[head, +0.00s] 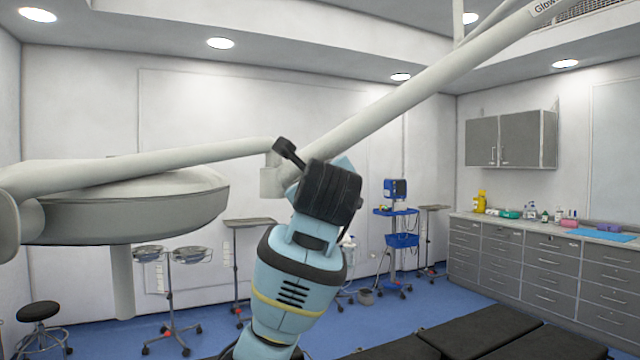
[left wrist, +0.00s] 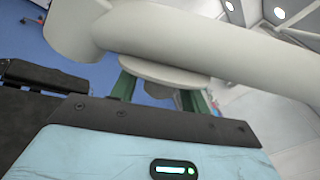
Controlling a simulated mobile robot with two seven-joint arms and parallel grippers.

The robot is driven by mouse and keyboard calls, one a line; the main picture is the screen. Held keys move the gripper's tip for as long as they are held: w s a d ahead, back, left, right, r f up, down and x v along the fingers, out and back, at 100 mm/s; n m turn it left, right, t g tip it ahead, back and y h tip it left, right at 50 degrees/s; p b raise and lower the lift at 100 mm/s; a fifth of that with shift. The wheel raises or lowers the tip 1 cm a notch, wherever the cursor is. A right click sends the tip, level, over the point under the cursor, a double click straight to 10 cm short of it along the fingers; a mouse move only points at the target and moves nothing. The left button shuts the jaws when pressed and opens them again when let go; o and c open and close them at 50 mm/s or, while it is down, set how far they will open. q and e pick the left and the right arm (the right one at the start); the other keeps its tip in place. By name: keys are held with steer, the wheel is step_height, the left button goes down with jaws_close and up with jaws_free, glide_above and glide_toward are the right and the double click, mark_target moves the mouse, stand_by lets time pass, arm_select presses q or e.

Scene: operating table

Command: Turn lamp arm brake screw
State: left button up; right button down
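The white lamp arm (head: 400,100) slopes down from the upper right to a joint (head: 272,182), where a second arm segment (head: 150,160) runs left to the round lamp head (head: 130,215). My left gripper (head: 288,152) is raised at this joint, its dark body covering part of it. In the left wrist view, the two green fingers (left wrist: 158,92) stand apart, close to a pale disc (left wrist: 155,73) under the lamp arm (left wrist: 200,42). Contact with the disc cannot be told. I cannot make out a separate brake screw. My right gripper is not in view.
Dark operating table pads (head: 480,328) lie low at the right. Instrument stands (head: 168,290) and a blue trolley (head: 398,225) stand at the back. A grey cabinet (head: 545,265) lines the right wall. The lamp arms crowd the space around my gripper.

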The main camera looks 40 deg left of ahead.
arm_select(q)
steer(key=c, duration=0.8)
